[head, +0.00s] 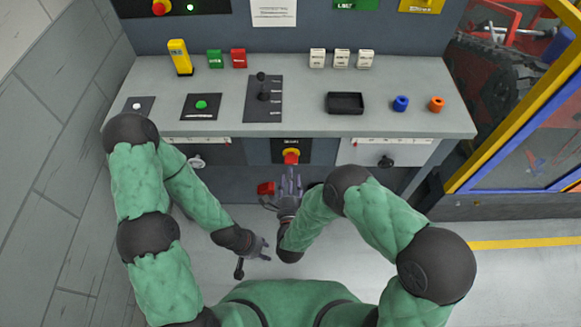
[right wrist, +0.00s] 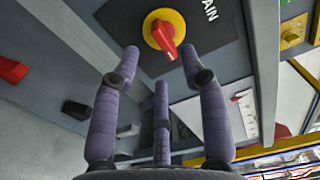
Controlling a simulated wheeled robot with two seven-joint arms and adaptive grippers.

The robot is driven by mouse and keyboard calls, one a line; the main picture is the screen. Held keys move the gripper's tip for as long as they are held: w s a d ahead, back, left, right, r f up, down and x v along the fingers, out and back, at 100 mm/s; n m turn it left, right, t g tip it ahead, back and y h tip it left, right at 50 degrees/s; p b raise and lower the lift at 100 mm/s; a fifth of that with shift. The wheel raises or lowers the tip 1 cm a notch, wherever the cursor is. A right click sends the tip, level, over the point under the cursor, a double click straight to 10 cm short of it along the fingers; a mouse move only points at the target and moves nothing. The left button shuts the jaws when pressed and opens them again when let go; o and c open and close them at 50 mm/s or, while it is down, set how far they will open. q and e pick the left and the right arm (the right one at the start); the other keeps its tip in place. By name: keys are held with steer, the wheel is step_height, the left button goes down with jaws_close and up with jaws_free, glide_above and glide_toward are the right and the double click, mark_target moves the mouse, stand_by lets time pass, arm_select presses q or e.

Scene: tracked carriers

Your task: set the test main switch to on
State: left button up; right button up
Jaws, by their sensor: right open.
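The main switch (head: 291,156) is a red knob on a round yellow plate, set in a dark panel on the console front. In the right wrist view, the red knob (right wrist: 163,35) points obliquely, and part of its label reads "AIN". My right gripper (head: 288,187) is just below the switch in the head view. In the right wrist view, its open fingers (right wrist: 163,75) point toward the knob, one on each side and one below, with visible space between them and the knob. My left gripper (head: 256,260) is lower, away from the console, with its fingers apart and empty.
The console top (head: 230,128) overhangs the switch panel and carries buttons, a lever plate (head: 263,98) and a black tray (head: 345,103). A yellow-and-blue frame (head: 520,115) stands at right.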

steer(key=shift+s, duration=2.75)
steer(key=shift+w, duration=0.1)
steer(key=d+f+n+g+y+p, duration=0.1)
steer(key=d+f+n+g+p, duration=0.3)
steer(key=f+n+g, duration=0.45)
steer(key=s+d+n+g+y, duration=0.1)
steer(key=s+d+n+g, duration=0.1)
steer(key=s+g, duration=0.1)
steer(key=s+d+n+g+y, duration=0.1)
steer(key=s+d+n+g, duration=0.1)
steer(key=s, duration=0.4)
steer(key=s+d+f+n+g+y, duration=0.1)
steer(key=s+d+n+g, duration=0.1)
steer(key=s+n+g, duration=0.1)
steer(key=shift+s+g+p, duration=0.4)
steer(key=shift+s+g, duration=0.15)
steer(key=shift+s, duration=0.6)
